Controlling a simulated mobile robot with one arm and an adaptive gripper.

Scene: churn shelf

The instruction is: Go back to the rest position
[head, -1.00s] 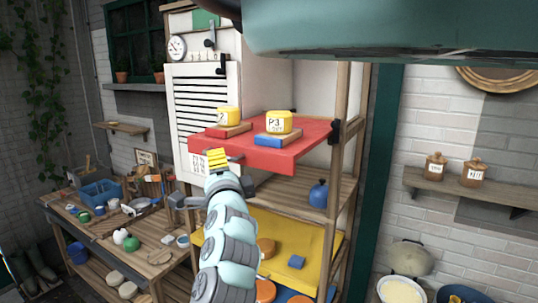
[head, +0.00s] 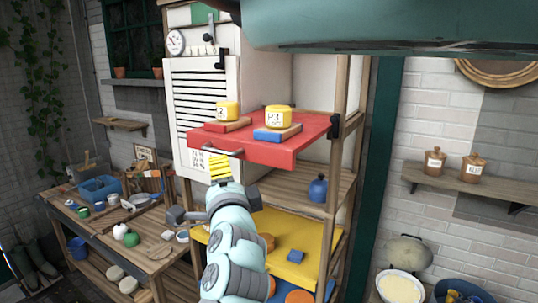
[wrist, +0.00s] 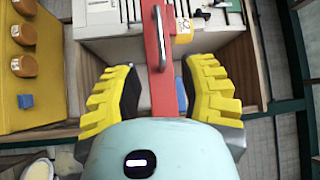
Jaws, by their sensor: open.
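My gripper (head: 220,170) is in front of the red shelf board (head: 245,147), just below its front edge in the head view. In the wrist view its two yellow ribbed fingers (wrist: 160,95) stand wide apart, with nothing between them held. The red board's metal handle (wrist: 159,38) shows ahead of and between the fingers. Two yellow labelled pots stand on the red board: the left pot (head: 227,111) on a red block, the right pot (head: 278,117) on a blue block (head: 276,132).
A wooden shelf below holds a blue jug (head: 318,188). A yellow board (head: 320,238) lower down carries orange discs and a blue block (head: 295,256). A cluttered workbench (head: 150,235) stands left. A wall shelf (head: 470,186) with jars and a pan (head: 402,285) are right.

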